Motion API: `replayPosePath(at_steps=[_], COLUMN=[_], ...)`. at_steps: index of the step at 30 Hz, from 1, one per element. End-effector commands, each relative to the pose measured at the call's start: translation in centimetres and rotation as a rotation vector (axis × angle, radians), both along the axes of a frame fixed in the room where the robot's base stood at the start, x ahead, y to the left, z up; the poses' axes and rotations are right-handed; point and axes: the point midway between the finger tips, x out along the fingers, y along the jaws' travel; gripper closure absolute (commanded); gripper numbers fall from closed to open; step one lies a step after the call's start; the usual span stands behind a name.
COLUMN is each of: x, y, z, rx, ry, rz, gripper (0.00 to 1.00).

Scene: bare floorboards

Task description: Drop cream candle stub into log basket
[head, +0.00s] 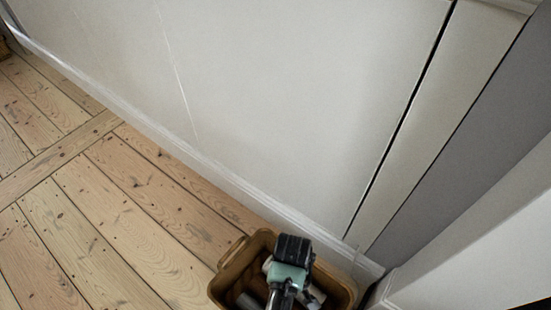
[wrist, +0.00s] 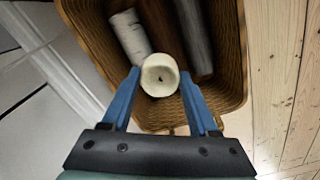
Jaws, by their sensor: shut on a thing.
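The cream candle stub (wrist: 160,76) is a short round piece with a dark wick spot, seen end-on in the wrist view. My gripper (wrist: 160,84) is shut on it, with one blue finger on each side. The log basket (wrist: 240,85) is brown and woven and lies behind the stub, which shows over its opening. In the head view the basket (head: 232,255) stands at the bottom, with my gripper (head: 287,285) over it. The stub's height above the logs is hard to judge. My gripper hides part of the basket there.
Inside the basket lie a pale birch-like log (wrist: 129,36), a brown log (wrist: 160,25) and a dark grey log (wrist: 194,35). The basket stands close to the white wall (head: 270,120) and its baseboard. Bare floorboards (head: 110,220) are clear to the left.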

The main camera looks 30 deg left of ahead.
Motion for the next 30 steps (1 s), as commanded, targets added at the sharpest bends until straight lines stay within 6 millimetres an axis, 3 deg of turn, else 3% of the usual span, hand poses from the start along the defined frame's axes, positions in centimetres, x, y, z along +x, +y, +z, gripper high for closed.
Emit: replayPosePath(at_steps=[5,6,11,22,26,30], x=[0.0,0.0,0.0,0.0,0.0,0.0], y=[0.0,0.0,0.0,0.0,0.0,0.0], z=[0.1,0.1,0.1,0.5,2.2,5.1], rx=[0.000,0.000,0.000,0.000,0.000,0.000], ry=[0.000,0.000,0.000,0.000,-0.001,-0.001], rz=[0.000,0.000,0.000,0.000,0.000,0.000], gripper=[0.95,0.34,0.06,0.05,0.05,0.05])
